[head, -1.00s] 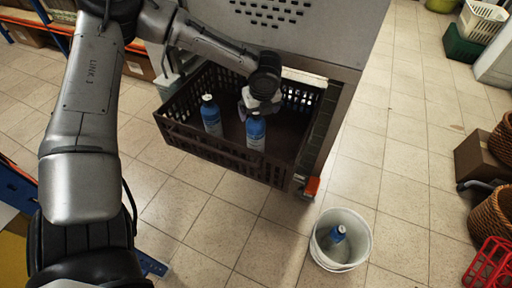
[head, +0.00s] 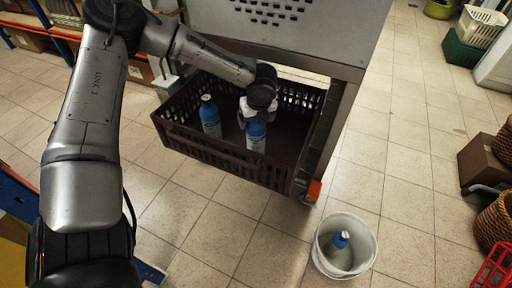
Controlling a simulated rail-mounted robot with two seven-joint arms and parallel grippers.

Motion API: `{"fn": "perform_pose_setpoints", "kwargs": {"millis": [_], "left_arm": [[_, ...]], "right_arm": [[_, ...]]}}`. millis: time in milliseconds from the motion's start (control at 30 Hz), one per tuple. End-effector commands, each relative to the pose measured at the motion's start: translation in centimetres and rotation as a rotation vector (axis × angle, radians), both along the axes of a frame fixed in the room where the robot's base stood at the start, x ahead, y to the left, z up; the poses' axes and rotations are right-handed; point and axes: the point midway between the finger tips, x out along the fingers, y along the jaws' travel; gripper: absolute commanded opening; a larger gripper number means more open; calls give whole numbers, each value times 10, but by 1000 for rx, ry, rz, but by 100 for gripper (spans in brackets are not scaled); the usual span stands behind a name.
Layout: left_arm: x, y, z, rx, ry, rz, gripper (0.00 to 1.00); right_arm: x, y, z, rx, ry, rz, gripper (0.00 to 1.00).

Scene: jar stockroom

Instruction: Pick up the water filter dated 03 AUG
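Two blue water filters stand upright in a dark brown crate. One filter (head: 210,117) is at the crate's left, with a light cap and a white label. The other filter (head: 256,138) is near the crate's middle. My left gripper (head: 257,116) is over the top of this middle filter, at its cap; whether the fingers are closed on it is hard to see. A third blue filter (head: 341,242) is in a white bucket on the floor. The dates on the labels are too small to read. My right gripper is not in view.
The crate (head: 225,166) sits low at a grey metal cabinet (head: 300,35). The white bucket (head: 326,266) stands on the tiled floor to its lower right. A cardboard box (head: 484,160) and wicker baskets are at the right edge. The floor between is clear.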

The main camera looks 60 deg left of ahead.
Motion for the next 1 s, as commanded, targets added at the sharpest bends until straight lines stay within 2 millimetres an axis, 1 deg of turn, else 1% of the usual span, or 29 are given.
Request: {"fn": "perform_pose_setpoints", "kwargs": {"millis": [33, 67, 867, 900, 1000], "left_arm": [[0, 0, 0, 0, 0, 0, 81], [0, 0, 0, 0, 0, 0, 78], [0, 0, 0, 0, -1, 0, 2], [0, 0, 0, 0, -1, 0, 0], [1, 0, 2, 1, -3, -1, 0]], "right_arm": [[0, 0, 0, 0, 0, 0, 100], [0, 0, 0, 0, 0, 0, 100], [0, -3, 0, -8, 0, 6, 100], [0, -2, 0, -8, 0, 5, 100], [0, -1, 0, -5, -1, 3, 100]]}}
